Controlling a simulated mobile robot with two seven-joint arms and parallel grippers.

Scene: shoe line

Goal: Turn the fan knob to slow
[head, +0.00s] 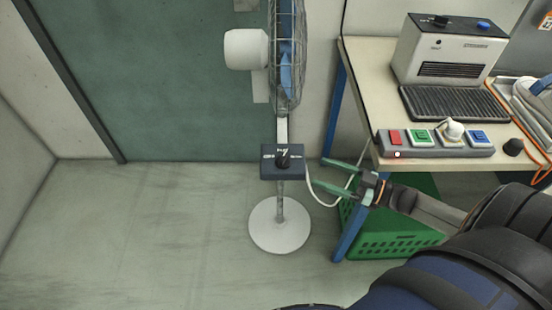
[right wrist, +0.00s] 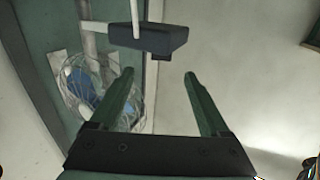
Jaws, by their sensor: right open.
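The fan (head: 287,55) stands on a round white base (head: 280,226). A dark blue control box (head: 268,173) sits on its pole, with the black fan knob (head: 283,161) on it. The labels are too small to read, so I cannot tell the knob's setting. My right gripper (head: 318,171) is open and empty, just right of the box, its green fingers pointing at it and apart from the knob. In the right wrist view the box (right wrist: 150,41) lies beyond the open fingertips (right wrist: 159,75); the knob is not clear there. My left gripper is not in view.
A table (head: 365,75) at right carries a grey heater-like machine (head: 447,50) and a button panel (head: 436,150). A green crate (head: 395,240) stands under it. A white cable (head: 322,202) hangs beside my right gripper. The floor left of the fan is clear.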

